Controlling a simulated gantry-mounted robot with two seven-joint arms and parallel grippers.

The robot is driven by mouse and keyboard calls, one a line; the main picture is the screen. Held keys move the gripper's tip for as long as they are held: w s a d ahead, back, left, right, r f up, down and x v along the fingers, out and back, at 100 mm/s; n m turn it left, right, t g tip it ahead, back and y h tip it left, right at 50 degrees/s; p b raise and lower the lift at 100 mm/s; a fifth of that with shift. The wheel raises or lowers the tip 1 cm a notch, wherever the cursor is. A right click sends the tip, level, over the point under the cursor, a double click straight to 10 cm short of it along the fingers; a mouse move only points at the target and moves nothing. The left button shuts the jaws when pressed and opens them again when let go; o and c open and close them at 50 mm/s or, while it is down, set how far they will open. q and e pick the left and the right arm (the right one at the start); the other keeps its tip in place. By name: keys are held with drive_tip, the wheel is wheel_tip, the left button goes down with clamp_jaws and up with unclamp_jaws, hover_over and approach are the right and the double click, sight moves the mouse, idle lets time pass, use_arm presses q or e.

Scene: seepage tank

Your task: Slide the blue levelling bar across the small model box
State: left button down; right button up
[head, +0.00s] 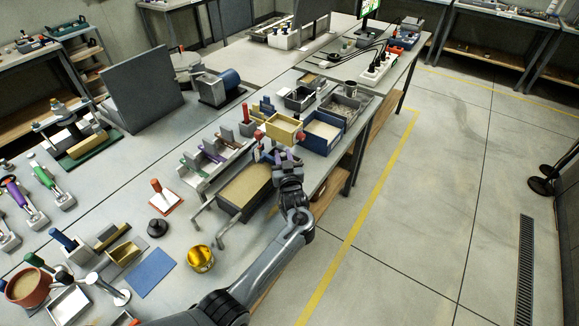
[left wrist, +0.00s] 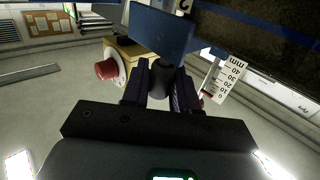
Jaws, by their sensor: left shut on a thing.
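My left gripper (head: 284,160) is over the right end of the small model box (head: 232,205), a dark-walled box filled with tan sand near the bench's front edge. In the left wrist view the left gripper (left wrist: 161,85) is shut on the dark stem of the blue levelling bar (left wrist: 163,30). The bar's flat blue plate stands out beyond the fingertips. In the head view the gripper hides most of the bar, and I cannot tell whether it touches the sand. My right gripper is not in view.
A red knob (left wrist: 107,69) and a white millimetre scale (left wrist: 232,75) flank the gripper. A yellow box (head: 284,128) and a blue-walled tray (head: 323,130) stand just behind it. A gold cup (head: 200,258) stands nearer. Open floor lies right of the bench.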

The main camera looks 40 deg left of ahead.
use_arm(q)
drive_tip(key=shift+f, duration=0.25)
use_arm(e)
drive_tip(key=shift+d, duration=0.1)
use_arm(q)
drive_tip(key=c, duration=1.3)
unclamp_jaws()
drive_tip(key=shift+o, duration=1.2)
drive_tip(key=shift+w, duration=0.2)
drive_tip(key=shift+o, duration=0.2)
drive_tip(key=shift+w+r, duration=0.1)
drive_tip(key=shift+r, duration=0.1)
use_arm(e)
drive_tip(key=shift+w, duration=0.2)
use_arm(q)
drive_tip(key=shift+s+d, duration=0.45)
drive_tip(key=p+v, duration=0.1)
drive_tip(key=v, duration=0.8)
drive_tip(key=shift+s+d, duration=0.15)
drive_tip(key=shift+s, duration=0.1)
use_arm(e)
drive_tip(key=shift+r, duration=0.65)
